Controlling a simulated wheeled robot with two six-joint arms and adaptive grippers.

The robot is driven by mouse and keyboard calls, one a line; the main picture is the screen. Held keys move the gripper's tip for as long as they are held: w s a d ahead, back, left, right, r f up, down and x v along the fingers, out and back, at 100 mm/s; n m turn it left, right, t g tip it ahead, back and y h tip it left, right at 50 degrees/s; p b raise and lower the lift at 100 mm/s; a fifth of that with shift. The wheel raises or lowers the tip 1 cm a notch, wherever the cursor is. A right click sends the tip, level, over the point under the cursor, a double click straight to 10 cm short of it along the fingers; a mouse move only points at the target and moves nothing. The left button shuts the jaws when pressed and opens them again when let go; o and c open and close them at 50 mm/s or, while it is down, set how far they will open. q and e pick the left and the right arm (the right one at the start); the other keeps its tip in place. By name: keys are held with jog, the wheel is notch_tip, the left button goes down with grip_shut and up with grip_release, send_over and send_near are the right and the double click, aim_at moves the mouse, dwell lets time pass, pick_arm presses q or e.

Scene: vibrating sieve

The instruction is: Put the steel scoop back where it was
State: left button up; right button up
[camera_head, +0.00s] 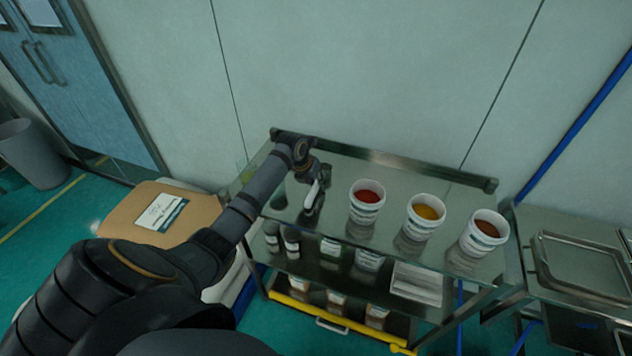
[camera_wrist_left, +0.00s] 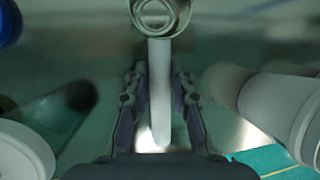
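The steel scoop (camera_wrist_left: 160,92) shows in the left wrist view, its round cup at the top and its pale handle running down between the fingers. In the head view its light handle (camera_head: 312,195) shows at the left part of the glass-topped rack (camera_head: 335,163). My left gripper (camera_wrist_left: 160,90) has its fingertips close against both sides of the handle and looks shut on it. In the head view the left gripper (camera_head: 314,186) is over the rack top, left of the red-filled tub. I cannot tell whether the scoop touches the top. My right gripper is out of view.
Tubs with red (camera_head: 366,203), yellow (camera_head: 421,217) and brown (camera_head: 484,236) contents stand right of the gripper. A dark bottle (camera_head: 278,195) is close on its left. A metal tray (camera_head: 580,268) lies at the right.

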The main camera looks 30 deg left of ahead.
pick_arm(q)
jog(key=o, duration=0.3)
jog(key=shift+r, duration=0.15)
jog(key=shift+r, duration=0.3)
jog(key=b+v, duration=0.2)
jog(key=v, duration=0.9)
jog(key=shift+s+r, duration=0.15)
jog(key=shift+r, duration=0.1)
